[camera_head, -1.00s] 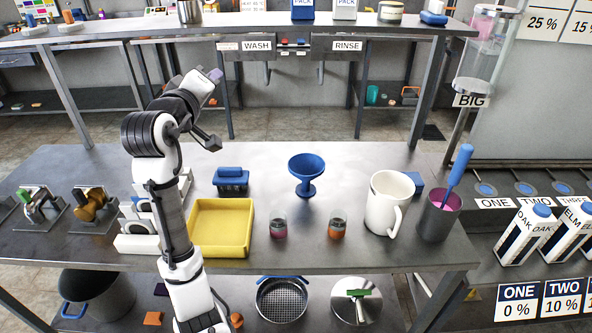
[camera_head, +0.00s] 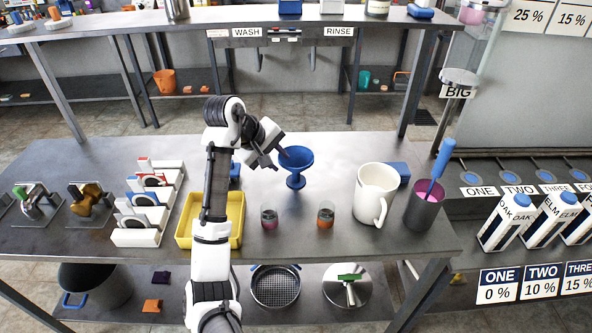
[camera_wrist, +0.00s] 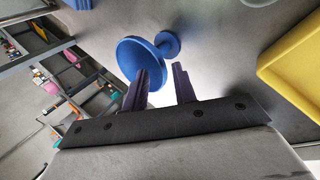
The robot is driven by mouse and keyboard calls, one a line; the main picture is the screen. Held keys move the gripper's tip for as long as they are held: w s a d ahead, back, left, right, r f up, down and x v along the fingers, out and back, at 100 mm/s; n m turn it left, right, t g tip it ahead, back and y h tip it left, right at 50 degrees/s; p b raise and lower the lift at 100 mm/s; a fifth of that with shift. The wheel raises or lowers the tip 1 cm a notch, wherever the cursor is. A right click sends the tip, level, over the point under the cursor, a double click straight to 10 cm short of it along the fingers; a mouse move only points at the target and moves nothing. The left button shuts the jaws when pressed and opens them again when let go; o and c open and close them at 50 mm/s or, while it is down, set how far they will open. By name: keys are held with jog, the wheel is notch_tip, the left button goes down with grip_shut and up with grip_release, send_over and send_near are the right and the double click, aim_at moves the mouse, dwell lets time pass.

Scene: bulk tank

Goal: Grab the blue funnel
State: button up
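The blue funnel (camera_head: 296,167) stands upright on the metal table, wide cone on top and a round foot below. My gripper (camera_head: 280,160) is just left of the funnel's cone in the head view. In the wrist view the funnel (camera_wrist: 143,58) lies just beyond the fingertips, mostly ahead of the left finger. The two fingers of my gripper (camera_wrist: 160,72) are apart with nothing between them. I cannot tell whether a finger touches the cone's rim.
A yellow tray (camera_head: 236,240) lies left of the funnel, partly behind my arm. Two small jars (camera_head: 269,216) (camera_head: 326,214) stand in front. A white pitcher (camera_head: 376,190) and a dark cup (camera_head: 424,208) stand to the right. A blue block (camera_head: 235,172) sits behind my arm.

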jog(key=shift+p+x, duration=0.85)
jog(key=shift+x, duration=2)
jog(key=shift+w, duration=0.15)
grip_shut()
